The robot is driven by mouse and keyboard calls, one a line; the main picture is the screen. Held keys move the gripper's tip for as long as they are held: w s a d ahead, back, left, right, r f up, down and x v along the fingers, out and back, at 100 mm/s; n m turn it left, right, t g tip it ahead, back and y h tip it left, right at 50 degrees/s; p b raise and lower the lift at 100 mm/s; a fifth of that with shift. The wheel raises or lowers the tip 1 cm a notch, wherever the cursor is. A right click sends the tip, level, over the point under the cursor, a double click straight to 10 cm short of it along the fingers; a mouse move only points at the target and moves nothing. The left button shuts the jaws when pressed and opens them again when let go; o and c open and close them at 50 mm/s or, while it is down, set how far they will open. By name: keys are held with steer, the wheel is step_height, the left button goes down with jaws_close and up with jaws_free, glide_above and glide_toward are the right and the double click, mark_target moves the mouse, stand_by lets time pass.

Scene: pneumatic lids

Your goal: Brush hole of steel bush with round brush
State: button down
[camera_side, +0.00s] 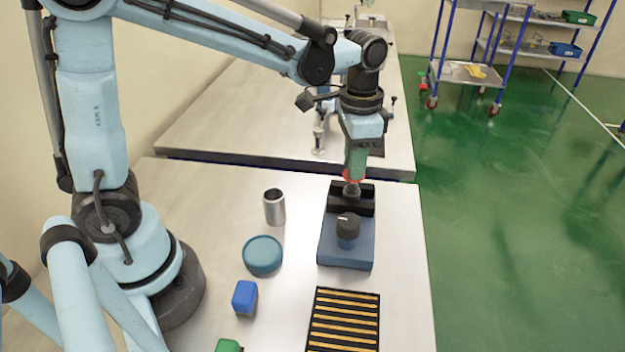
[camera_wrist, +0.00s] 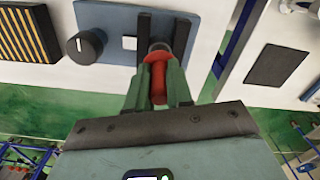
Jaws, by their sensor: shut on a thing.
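My gripper (camera_side: 354,166) points down over the black-jawed end of a blue fixture (camera_side: 337,252). In the wrist view, my gripper (camera_wrist: 156,88) is shut on a red handle (camera_wrist: 158,82), which I take for the round brush. Its red collar (camera_side: 354,176) shows below the fingers in the side view. A grey round part (camera_side: 352,189) sits under the collar, between the black jaws (camera_side: 336,204). I cannot tell whether that is the brush head or the steel bush. The hole is hidden.
The fixture carries a black knob (camera_side: 348,226). To its left stand an open steel cylinder (camera_side: 274,208), a teal round container (camera_side: 263,254) and a blue block (camera_side: 245,297). A slatted black tray (camera_side: 343,322) lies in front. A second table (camera_side: 240,120) stands behind a gap.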

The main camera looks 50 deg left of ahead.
steer(key=shift+r, duration=0.9)
steer(key=shift+f, duration=0.15)
stand_by(0.5)
steer(key=shift+f, duration=0.85)
steer(key=shift+r, duration=1)
steer(key=shift+f, duration=0.1)
steer(key=shift+f, duration=0.85)
